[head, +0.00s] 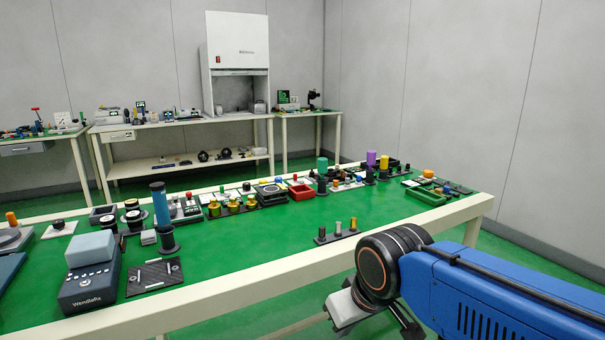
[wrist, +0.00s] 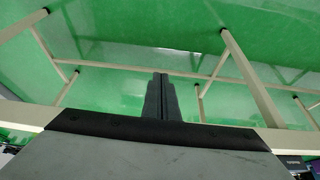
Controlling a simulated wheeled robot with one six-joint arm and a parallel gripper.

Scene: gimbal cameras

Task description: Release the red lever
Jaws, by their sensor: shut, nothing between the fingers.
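My gripper (wrist: 160,78) shows in the wrist view with its two dark fingers together and nothing between them. It points at green floor and pale table legs, away from any task object. In the head view my arm is at the lower right, in front of the long green-topped table (head: 240,268). A small upright red-topped part (head: 36,111) stands on the far left table and may be the red lever. Small red knobs (head: 188,195) also show on the long table. Which red part is the lever is too small to tell.
A back bench (head: 180,122) carries instruments and a white cabinet (head: 238,60). The long table's pale front edge (head: 290,275) lies close to my arm. Green floor shows at right.

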